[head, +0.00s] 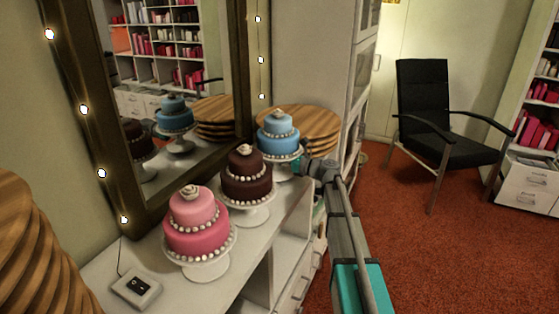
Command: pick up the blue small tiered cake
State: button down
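The blue small tiered cake (277,134) has two tiers, pearl trim and a white rose on top. It stands upright on a white pedestal stand (285,168) at the far end of the white counter. My arm reaches in from the lower right. Its end, my gripper (318,174), is just right of the blue cake's stand, lower than the cake. The fingers are hidden or too small to make out, so I cannot tell whether they are open or touch anything.
A brown tiered cake (247,176) and a pink tiered cake (196,222) stand nearer on the counter (130,262). Wooden boards (318,123) lie behind the blue cake. A large mirror (165,65) backs the counter. A black chair (430,105) stands right on open red carpet.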

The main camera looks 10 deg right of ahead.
aim_at(293, 149)
jog(key=s+r+p, duration=0.1)
jog(key=r+p, duration=0.1)
jog(key=s+d+r+p, duration=0.1)
jog(key=s+r+p, duration=0.1)
jog(key=s+d+r+p, duration=0.1)
jog(key=r+p, duration=0.1)
jog(key=r, duration=0.1)
jog(key=shift+s, duration=0.35)
jog(key=s+d+r+p, duration=0.3)
jog(key=s, duration=0.5)
jog(key=shift+s+d+r+p, duration=0.2)
jog(key=shift+r+p, duration=0.1)
jog(key=shift+p, duration=0.1)
